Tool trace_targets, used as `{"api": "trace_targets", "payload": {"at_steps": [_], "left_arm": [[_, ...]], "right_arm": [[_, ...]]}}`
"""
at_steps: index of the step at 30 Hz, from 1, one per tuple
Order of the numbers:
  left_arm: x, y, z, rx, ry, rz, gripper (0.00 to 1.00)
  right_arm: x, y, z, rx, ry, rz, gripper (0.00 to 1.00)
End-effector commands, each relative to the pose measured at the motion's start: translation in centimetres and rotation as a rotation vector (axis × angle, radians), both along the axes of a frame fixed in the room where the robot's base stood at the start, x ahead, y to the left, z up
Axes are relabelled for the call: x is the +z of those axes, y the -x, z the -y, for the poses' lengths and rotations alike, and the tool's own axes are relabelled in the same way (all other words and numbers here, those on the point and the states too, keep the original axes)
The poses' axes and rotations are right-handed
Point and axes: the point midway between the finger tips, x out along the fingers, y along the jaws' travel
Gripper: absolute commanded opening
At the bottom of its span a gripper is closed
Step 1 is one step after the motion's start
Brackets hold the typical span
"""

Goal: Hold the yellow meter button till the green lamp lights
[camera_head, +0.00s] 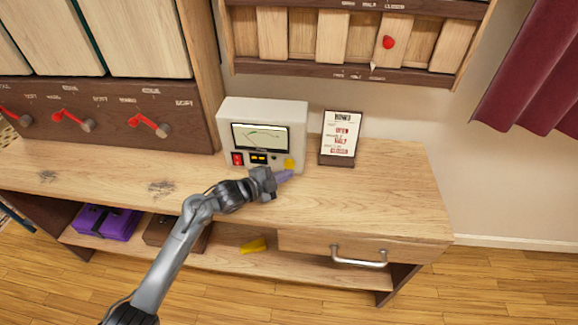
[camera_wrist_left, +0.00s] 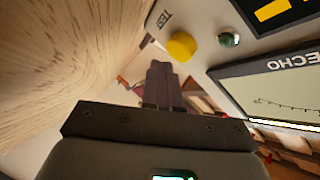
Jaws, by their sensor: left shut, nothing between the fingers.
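The white meter box (camera_head: 265,113) stands on the wooden counter, with a dial window on its front. Its round yellow button (camera_head: 290,164) is at the lower right of the front; it also shows in the left wrist view (camera_wrist_left: 181,46), beside the "TEST" label. A small dark green lamp (camera_wrist_left: 229,40) sits next to the button and looks unlit. My left gripper (camera_head: 287,176) is shut and empty, just in front of and below the button. In the left wrist view its fingertips (camera_wrist_left: 160,70) are close to the button; I cannot tell whether they touch it.
A red switch (camera_head: 238,159) is on the meter's lower left. A sign card (camera_head: 341,135) stands right of the meter. Red levers (camera_head: 149,124) line the cabinet at left. The counter (camera_head: 390,190) is clear at right, above a drawer handle (camera_head: 359,260).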

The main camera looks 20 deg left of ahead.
Motion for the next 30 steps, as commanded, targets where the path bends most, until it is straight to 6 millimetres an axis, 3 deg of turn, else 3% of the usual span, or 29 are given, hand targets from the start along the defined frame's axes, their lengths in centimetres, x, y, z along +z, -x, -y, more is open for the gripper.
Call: {"api": "trace_targets", "payload": {"at_steps": [30], "left_arm": [[0.02, -0.84, -0.19, 0.000, -0.001, 0.001, 0.00]], "right_arm": [[-0.23, -0.03, -0.23, -0.006, -0.009, 0.000, 0.46]]}}
